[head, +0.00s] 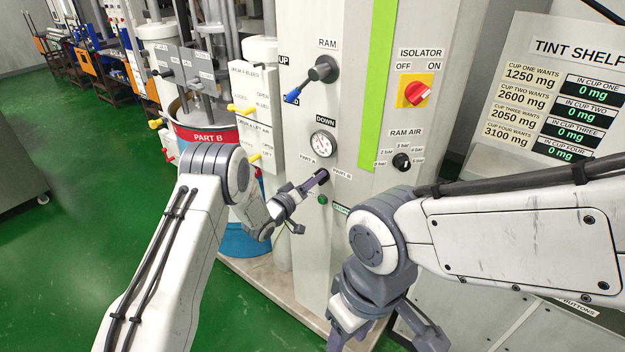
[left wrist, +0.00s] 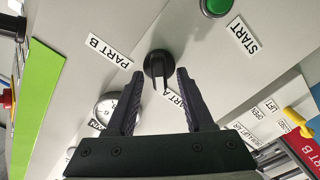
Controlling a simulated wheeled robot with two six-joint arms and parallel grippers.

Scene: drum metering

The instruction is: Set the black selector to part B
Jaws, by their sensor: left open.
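The black selector (head: 324,173) is a small round knob with a lever on the light grey machine panel. It sits between the PART A label (head: 308,160) and the PART B label (head: 342,174). In the left wrist view the selector (left wrist: 157,64) shows its narrow lever on the side of the PART A label, away from PART B. My left gripper (head: 316,181) is at the selector, its fingers partly hiding it in the head view. In the left wrist view its two fingers (left wrist: 160,76) are open, one on each side of the lever. My right gripper (head: 376,325) hangs low, partly out of frame.
A green START button (head: 322,199) is just below the selector. A pressure gauge (head: 323,143) and RAM lever (head: 322,70) are above it. A RAM AIR knob (head: 401,161) and red isolator switch (head: 416,92) are to the right. Yellow-handled valves (head: 245,109) and the red PART B drum (head: 208,135) are left.

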